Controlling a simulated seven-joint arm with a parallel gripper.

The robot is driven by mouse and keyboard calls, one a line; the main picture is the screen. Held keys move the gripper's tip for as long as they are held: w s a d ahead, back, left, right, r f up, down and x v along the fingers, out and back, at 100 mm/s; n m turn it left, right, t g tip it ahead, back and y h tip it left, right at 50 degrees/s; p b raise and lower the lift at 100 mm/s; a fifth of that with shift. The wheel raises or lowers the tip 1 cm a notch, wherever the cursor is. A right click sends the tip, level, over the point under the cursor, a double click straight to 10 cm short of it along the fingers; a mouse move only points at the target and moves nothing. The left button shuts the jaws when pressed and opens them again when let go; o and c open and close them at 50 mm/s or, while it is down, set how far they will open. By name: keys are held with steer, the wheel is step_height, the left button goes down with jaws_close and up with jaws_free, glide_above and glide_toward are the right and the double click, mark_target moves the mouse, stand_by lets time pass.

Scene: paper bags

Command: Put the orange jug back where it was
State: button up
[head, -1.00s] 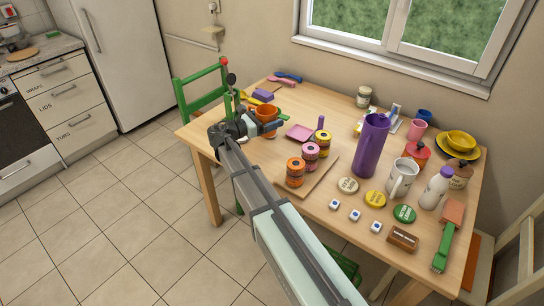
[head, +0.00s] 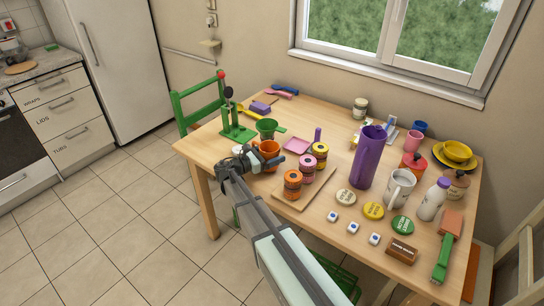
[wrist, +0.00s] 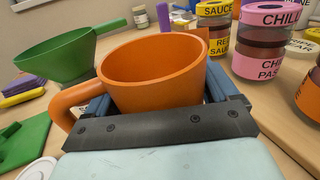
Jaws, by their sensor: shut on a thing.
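The orange jug (head: 267,150) is an open-topped orange cup with a side handle. It stands upright between the fingers of my gripper (head: 270,160), over the left part of the table. In the wrist view the jug (wrist: 155,75) fills the middle, its handle to the left, and my gripper (wrist: 160,108) is shut on its body. The inside I can see looks empty. Its base is hidden, so I cannot tell whether it touches the table.
A green funnel (head: 268,127) and green stand (head: 236,133) are just behind. Labelled jars, the nearest an orange-lidded one (head: 292,184), stand on a board (head: 312,196) to the right.

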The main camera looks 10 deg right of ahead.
steer(key=shift+f, duration=0.45)
steer(key=shift+f, duration=0.1)
steer(key=o, duration=1.1)
steer(key=shift+s+a, duration=0.1)
steer(key=shift+a, duration=0.15)
steer(key=v, duration=1.1)
steer(key=shift+s+a, duration=0.1)
steer(key=shift+a, duration=0.1)
